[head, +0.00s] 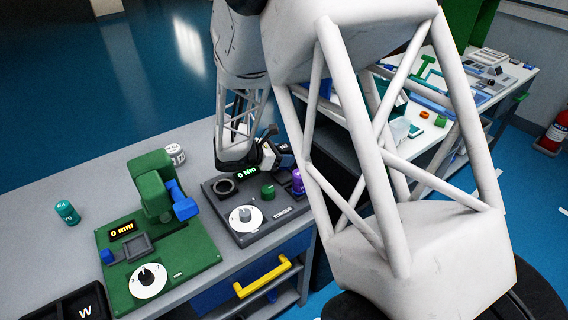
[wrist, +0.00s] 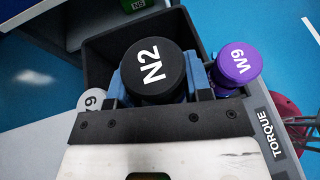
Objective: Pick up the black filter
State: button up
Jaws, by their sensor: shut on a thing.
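The black filter (wrist: 154,68), a round cap marked N2 in white, sits between the blue fingers of my gripper (wrist: 158,82) in the wrist view. The fingers are shut on its sides. In the head view my gripper (head: 264,158) is over the back of the grey torque station (head: 262,232), and the black filter (head: 284,148) shows at its right side. The filter's lower part is hidden, so I cannot tell whether it touches anything below.
A purple filter (wrist: 238,62) marked W9 stands close right of my gripper. A dark open bin (wrist: 100,48) lies behind the black filter. The green measuring station (head: 190,245) stands left of the torque station. A teal cylinder (head: 67,212) and a white cylinder (head: 175,154) stand on the bench.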

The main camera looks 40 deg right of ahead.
aim_at(284, 146)
jog(key=shift+r, duration=2.6)
